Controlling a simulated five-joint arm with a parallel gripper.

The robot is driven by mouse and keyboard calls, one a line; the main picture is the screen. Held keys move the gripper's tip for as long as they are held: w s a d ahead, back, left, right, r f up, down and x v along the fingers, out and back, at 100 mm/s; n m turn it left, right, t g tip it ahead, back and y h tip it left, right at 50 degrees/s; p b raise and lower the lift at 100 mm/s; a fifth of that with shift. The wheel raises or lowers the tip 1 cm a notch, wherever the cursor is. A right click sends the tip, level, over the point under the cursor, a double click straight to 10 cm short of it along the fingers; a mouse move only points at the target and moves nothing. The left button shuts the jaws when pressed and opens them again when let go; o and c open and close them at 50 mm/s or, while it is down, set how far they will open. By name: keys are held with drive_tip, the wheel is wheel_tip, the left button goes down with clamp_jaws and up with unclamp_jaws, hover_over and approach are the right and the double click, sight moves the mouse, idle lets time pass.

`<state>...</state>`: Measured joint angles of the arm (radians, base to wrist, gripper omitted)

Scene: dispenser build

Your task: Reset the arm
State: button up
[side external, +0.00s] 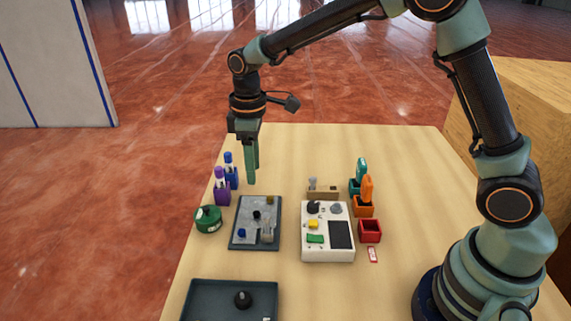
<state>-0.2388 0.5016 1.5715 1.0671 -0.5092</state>
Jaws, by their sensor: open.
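My gripper (252,178) hangs from the arm with its two teal fingers pointing down, above the far left part of the table (330,150). It is open and nothing shows between its fingers. It is just beyond a grey tray (236,238) and to the right of blue (231,172) and purple (221,187) capped bottles. The arm reaches across from its base at the right and is bent high over the table.
A white device (310,255) with knobs and buttons stands mid-table. Teal (354,187), orange (362,208) and red (370,232) holders are beside it. A green round container (208,219) is at left. A dark tray (205,298) is in front. The far table is clear.

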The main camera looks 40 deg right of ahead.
drive_tip(key=s+d+r+m+t, duration=0.35)
drive_tip(key=s+d+r, duration=0.3)
drive_tip(key=r, duration=0.25)
drive_tip(key=s+d+r+m+t, duration=0.2)
drive_tip(key=s+d+m, duration=0.2)
drive_tip(key=s, duration=0.6)
drive_tip(key=shift+d+m, duration=0.2)
drive_tip(key=shift+m, duration=0.35)
